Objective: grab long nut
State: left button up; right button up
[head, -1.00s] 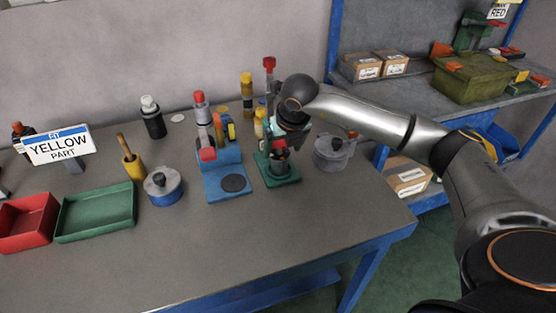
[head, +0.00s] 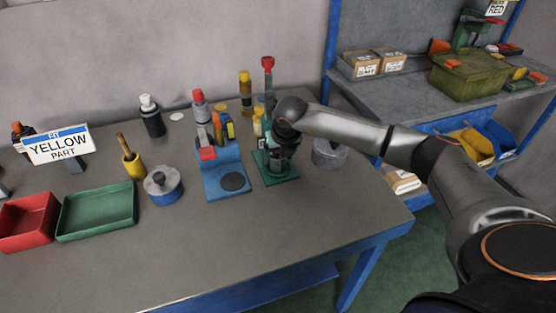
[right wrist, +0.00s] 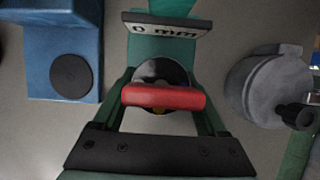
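I cannot pick out a long nut for certain. My right gripper (head: 281,156) is low over the green fixture (head: 280,180), and my arm hides most of it. In the right wrist view a red bar (right wrist: 163,97) crosses a round dark part (right wrist: 160,74) with a small yellow spot below it. A green column and a plate (right wrist: 167,29) marked "0 mm" stand beyond. Whether my fingers are parted, or touch anything, cannot be told. My left gripper is out of view.
The blue fixture (head: 221,185) stands close left of the green one; a grey lidded pot (head: 329,152) stands close right. Bottles line the back. Green (head: 96,211) and red trays (head: 28,222) lie at left. The table's front middle is clear.

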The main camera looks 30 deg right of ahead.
grip_shut()
dwell(0.4)
jog(key=shift+w+r, duration=0.1)
jog(key=shift+r, duration=0.05)
